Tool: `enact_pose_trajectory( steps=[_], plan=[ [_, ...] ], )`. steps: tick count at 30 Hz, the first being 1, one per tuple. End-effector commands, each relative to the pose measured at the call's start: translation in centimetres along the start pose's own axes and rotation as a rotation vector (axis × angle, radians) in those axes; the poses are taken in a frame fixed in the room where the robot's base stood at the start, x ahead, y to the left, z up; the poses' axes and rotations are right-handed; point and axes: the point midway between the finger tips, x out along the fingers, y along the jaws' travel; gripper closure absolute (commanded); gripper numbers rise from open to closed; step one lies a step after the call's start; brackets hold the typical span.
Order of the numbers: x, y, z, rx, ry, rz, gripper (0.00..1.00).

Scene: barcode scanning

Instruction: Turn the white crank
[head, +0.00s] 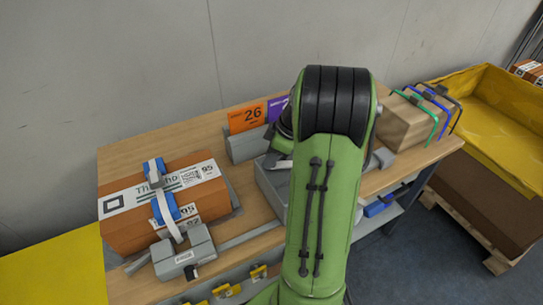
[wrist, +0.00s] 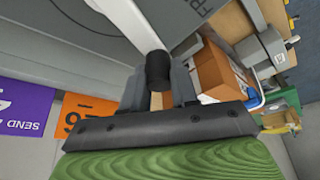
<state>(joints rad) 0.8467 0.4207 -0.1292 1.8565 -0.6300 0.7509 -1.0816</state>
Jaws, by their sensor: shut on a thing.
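The white crank (wrist: 133,18) shows in the wrist view as a pale arm at the top, set against a large grey body. Its dark cylindrical knob (wrist: 158,70) sits at the arm's lower end. My gripper (wrist: 162,88) is shut on this knob, with one grey finger on each side. In the head view my green arm hides the gripper and most of the grey machine (head: 270,190) behind it. I cannot make out the crank clearly there.
A strapped brown box (head: 115,225) lies on the left of the wooden table (head: 130,158). Orange (head: 247,117) and purple (head: 276,108) cards stand at the back. A tan box (head: 400,128) with coloured bars sits right, near a yellow bin (head: 490,125).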

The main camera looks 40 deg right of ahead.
Motion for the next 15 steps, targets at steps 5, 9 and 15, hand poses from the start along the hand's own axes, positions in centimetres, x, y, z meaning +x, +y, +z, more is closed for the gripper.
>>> enact_pose_trajectory(
  steps=[5,9,15],
  plan=[
    [0.1,0.7,-0.2,0.084,0.0,0.037,1.0],
    [0.1,1.6,-0.3,0.188,0.0,0.08,1.0],
    [0.1,3.0,-0.4,0.361,0.0,0.152,1.0]
  ],
)
